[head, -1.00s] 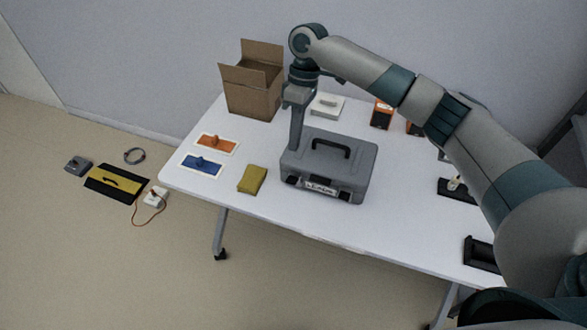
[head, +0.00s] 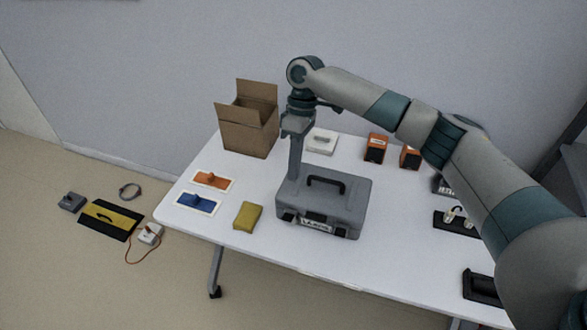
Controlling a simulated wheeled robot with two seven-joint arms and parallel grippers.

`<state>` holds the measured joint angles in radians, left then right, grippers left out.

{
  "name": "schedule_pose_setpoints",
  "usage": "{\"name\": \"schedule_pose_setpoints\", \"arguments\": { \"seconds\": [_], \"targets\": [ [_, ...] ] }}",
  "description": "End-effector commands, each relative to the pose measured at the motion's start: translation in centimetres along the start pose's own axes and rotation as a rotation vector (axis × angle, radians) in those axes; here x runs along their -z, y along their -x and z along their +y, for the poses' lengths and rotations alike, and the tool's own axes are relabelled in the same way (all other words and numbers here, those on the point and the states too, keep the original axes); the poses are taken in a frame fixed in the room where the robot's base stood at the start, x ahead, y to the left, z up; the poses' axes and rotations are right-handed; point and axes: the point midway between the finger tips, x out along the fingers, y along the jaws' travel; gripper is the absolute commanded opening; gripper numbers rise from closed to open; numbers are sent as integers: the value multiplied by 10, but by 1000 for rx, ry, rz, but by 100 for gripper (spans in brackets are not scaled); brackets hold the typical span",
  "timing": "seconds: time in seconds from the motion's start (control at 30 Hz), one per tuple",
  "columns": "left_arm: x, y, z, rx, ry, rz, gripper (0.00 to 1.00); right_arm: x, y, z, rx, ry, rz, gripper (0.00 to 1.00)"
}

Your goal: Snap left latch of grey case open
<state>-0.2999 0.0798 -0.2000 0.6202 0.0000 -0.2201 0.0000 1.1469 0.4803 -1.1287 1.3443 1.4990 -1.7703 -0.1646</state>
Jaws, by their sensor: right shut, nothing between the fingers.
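The grey case (head: 345,193) lies shut on the white table, with a black handle (head: 326,183) on its lid. Its left latch (head: 288,216) is a dark piece on the front face, left of a white label (head: 316,226). The right latch (head: 340,231) is on the other side of the label. My right gripper (head: 294,176) points down at the left part of the case lid, behind the left latch. It is shut and empty. Whether its tips touch the lid I cannot tell. My left gripper is out of view.
An open cardboard box (head: 248,138) stands behind left. A yellow sponge-like block (head: 247,216) lies just left of the case. Orange (head: 211,181) and blue (head: 199,203) pieces lie farther left. Orange boxes (head: 375,148) stand behind right. The table (head: 270,254) is clear in front.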

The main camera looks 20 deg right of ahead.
Motion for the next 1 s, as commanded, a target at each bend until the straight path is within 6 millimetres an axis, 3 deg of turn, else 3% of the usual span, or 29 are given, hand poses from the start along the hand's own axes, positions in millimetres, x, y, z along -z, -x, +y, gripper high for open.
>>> {"name": "schedule_pose_setpoints", "arguments": {
  "seconds": [0.6, 0.8, 1.0],
  "targets": [
    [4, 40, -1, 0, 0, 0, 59, -1, -97, -2, 2, -2, -2, 0],
    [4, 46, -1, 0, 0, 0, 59, 0, -116, 0, 0, -2, 0, 0],
    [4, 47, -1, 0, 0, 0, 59, -1, -123, 0, 0, -1, -1, 0]
  ]
}}
